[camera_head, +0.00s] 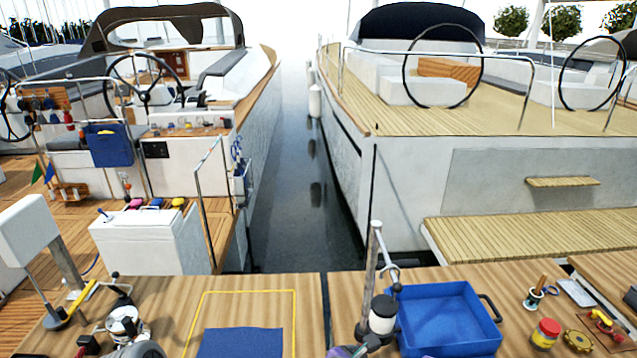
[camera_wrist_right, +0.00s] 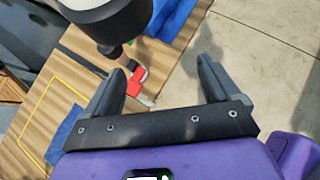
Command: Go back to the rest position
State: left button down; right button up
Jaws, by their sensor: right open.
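My right gripper (camera_wrist_right: 155,82) is open in the right wrist view, its two dark fingers spread apart with nothing held between them. Below it in the picture is its purple body. A small red item (camera_wrist_right: 136,82) shows beyond the fingers, near the wooden table edge, apart from them. In the head view a bit of purple, perhaps part of my right arm, shows at the bottom edge.
A blue tray (camera_head: 447,312) stands on the wooden table, right of a black-and-white cylinder (camera_head: 382,316) by a metal post. A blue mat (camera_head: 240,343) lies inside a yellow outline (camera_head: 243,292). A winch (camera_head: 122,320) stands at left.

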jog(key=s+f+m+g+y+b, duration=0.1)
jog(key=s+f+m+y, duration=0.3)
jog(key=f+m, duration=0.5)
jog(key=s+f+m+g+y+b, duration=0.2)
jog(key=f+m, duration=0.8)
jog(key=f, duration=0.6)
jog(key=s+a+f+m+g+y+b, duration=0.1)
jog(key=s+f+m+g+y, duration=0.2)
jog(key=f, duration=1)
jog(key=shift+s+m+y+b, duration=0.4)
jog(key=shift+s+m+y, duration=1)
jog(key=shift+s+m, duration=1.6)
jog(key=shift+w+a, duration=0.1)
jog(key=shift+w, duration=0.2)
